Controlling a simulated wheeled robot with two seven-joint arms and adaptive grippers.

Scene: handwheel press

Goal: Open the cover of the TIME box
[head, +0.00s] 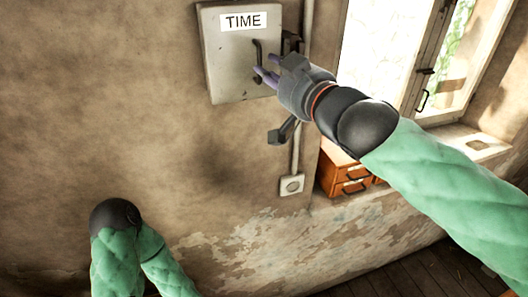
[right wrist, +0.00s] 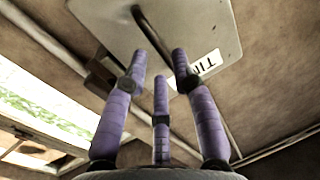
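The TIME box (head: 228,62) is a grey metal box on the wall at the top middle of the head view, with its cover closed. A white TIME label (head: 243,22) is on the cover. A dark bar handle (head: 257,50) stands out from the cover's right side; it also shows in the right wrist view (right wrist: 151,30). My right gripper (head: 263,75) has its purple fingers at the lower part of the handle. In the right wrist view the fingers (right wrist: 160,66) are spread apart, with the handle close to their tips; contact is unclear. My left gripper is out of view.
A dark lever-like piece (head: 280,133) and a pipe (head: 297,150) run below the box to a wall socket (head: 292,185). An orange drawer cabinet (head: 342,177) stands by the window (head: 385,45) at right. The wall left of the box is clear.

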